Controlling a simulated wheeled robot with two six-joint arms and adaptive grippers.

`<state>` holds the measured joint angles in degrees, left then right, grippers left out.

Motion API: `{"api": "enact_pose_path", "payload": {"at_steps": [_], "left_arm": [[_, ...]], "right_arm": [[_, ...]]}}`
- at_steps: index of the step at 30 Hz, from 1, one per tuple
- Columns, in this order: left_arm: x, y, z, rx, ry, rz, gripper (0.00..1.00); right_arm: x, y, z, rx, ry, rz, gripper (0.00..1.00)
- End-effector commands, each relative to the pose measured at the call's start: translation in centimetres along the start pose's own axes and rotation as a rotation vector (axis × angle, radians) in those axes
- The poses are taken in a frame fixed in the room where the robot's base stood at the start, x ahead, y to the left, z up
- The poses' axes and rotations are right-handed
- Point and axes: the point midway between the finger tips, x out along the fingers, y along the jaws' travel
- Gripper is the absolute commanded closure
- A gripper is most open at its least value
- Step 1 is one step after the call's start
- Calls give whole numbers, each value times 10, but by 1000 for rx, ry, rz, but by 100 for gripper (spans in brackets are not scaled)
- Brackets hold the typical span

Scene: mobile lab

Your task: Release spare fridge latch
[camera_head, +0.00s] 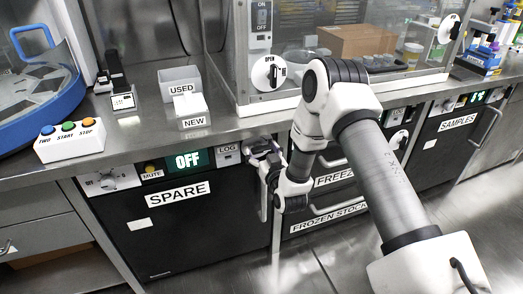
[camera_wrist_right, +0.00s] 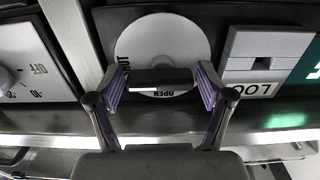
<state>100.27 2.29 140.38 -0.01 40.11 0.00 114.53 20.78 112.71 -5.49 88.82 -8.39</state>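The spare fridge (camera_head: 190,224) is the black-fronted unit labelled SPARE, with its display reading OFF. Its latch is mostly hidden by my right gripper (camera_head: 262,158) in the head view. In the right wrist view the latch shows as a white disc (camera_wrist_right: 165,38) with a dark bar handle (camera_wrist_right: 160,77) across it, lying level in the picture. An upside-down OPEN mark shows beneath the bar. My right gripper (camera_wrist_right: 161,88) is spread, with one finger at each end of the bar; I cannot tell whether the pads touch it. My left gripper is not in view.
A LOG panel (camera_head: 227,154) sits just left of the latch, and a fridge handle (camera_head: 263,200) hangs below. The freezer (camera_head: 330,190) adjoins on the right. On the counter above stand a three-button box (camera_head: 70,141), a USED bin (camera_head: 181,76) and a glass enclosure (camera_head: 241,60).

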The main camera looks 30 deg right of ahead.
Motion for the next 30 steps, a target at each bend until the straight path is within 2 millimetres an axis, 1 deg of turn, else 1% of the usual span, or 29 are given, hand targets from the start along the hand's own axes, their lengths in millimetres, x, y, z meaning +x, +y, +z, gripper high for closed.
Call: {"api": "enact_pose_path", "payload": {"at_steps": [1,3,11,17,23,30], "left_arm": [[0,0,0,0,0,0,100],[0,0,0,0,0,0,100],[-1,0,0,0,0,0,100],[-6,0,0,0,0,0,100],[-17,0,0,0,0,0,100],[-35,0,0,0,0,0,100]], "right_arm": [[0,0,0,0,0,0,49],[0,0,0,0,0,0,71],[0,0,0,-6,0,0,71],[0,0,-2,-53,0,0,71],[0,0,-3,-163,-1,0,71],[0,0,-5,-366,0,1,71]]}}
